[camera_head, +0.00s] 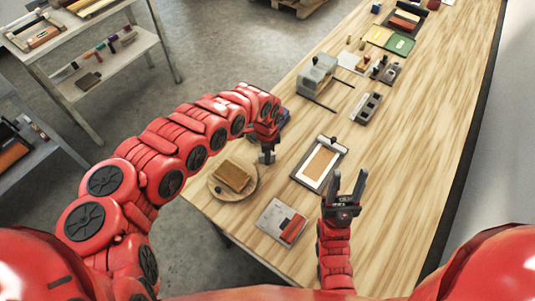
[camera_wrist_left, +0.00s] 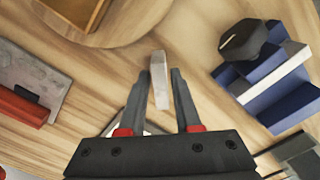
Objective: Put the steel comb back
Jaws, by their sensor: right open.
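A narrow pale grey metal piece, likely the steel comb (camera_wrist_left: 159,78), lies between the fingers of my left gripper (camera_wrist_left: 160,85) in the left wrist view. Small gaps show between it and the fingers, which are apart. Whether it rests on the table or stands upright I cannot tell. In the head view my left gripper (camera_head: 267,156) points down over the table, beside the round wooden board (camera_head: 250,192); the comb cannot be made out there. My right gripper (camera_head: 344,190) is open and empty at the near part of the table, fingers pointing away from me.
A brown block (camera_head: 233,176) sits on the round board. Nearby are a grey plate with a red block (camera_head: 293,227), a white-framed clipboard-like panel (camera_head: 310,181) and a blue stepped holder with a black knob (camera_wrist_left: 270,75). A grey machine (camera_head: 317,75) stands farther back. The right table side is clear.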

